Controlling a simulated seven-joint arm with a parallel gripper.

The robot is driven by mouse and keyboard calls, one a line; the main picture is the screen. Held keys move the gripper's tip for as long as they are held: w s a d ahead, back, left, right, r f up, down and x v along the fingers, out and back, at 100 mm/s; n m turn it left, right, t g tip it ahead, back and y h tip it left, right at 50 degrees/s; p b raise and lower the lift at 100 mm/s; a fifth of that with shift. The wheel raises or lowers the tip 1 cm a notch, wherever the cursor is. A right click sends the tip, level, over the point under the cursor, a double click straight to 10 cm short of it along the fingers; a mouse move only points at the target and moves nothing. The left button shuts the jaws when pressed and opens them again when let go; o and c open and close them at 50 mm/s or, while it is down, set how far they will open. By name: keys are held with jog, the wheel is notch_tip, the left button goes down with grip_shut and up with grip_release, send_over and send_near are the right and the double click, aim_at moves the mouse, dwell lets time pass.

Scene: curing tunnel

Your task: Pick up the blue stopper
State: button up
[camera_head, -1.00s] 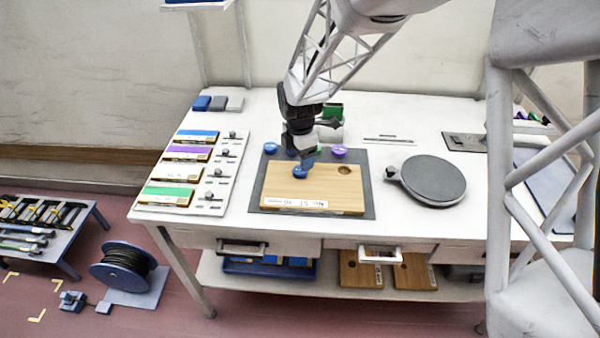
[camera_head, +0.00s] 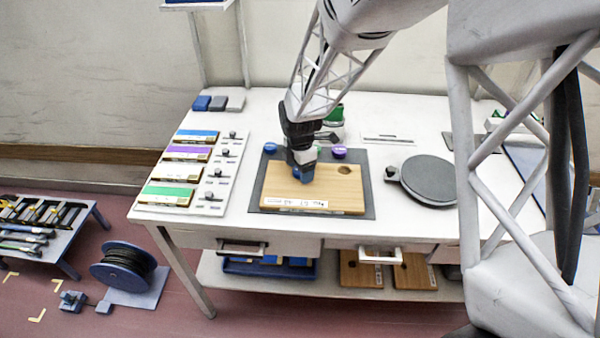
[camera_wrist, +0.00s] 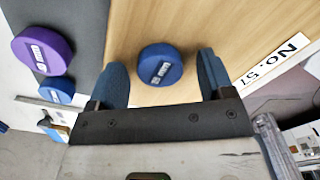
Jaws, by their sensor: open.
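A round blue stopper (camera_wrist: 159,64) with a white label lies on the wooden board, between the two fingers of my gripper (camera_wrist: 161,70) in the wrist view. The dark blue-grey fingers stand apart on either side of it, and a gap shows on both sides. In the head view my gripper (camera_head: 303,175) points down over the left part of the wooden board (camera_head: 335,196) and largely hides this stopper. Another blue stopper (camera_head: 270,148) sits at the back left of the dark mat. The wrist view also shows a blue stopper (camera_wrist: 57,90) off the board.
A purple stopper (camera_head: 339,151) sits on the mat behind the board. A round grey plate (camera_head: 433,180) stands to the right. A white panel (camera_head: 216,180) with coloured blocks and dark knobs lies left. Bare white table separates these from the mat (camera_head: 257,190).

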jog(key=c, duration=1)
jog(key=shift+r, duration=0.2)
jog(key=shift+r, duration=0.5)
jog(key=shift+s+d+r, duration=0.1)
jog(key=shift+s+r, duration=0.1)
jog(key=shift+r, duration=0.4)
jog(key=shift+s+d+r, duration=0.1)
jog(key=shift+s+r, duration=0.1)
jog(key=shift+r, duration=0.35)
jog(key=s+d, duration=0.1)
jog(key=s, duration=0.3)
jog(key=s+d+r, duration=0.1)
jog(key=s+d, duration=0.1)
jog(key=s, duration=0.3)
jog(key=s+d, duration=0.2)
jog(key=s, duration=0.3)
jog(key=shift+s+r, duration=0.1)
jog(key=shift+r, duration=0.05)
jog(key=shift+r, duration=0.2)
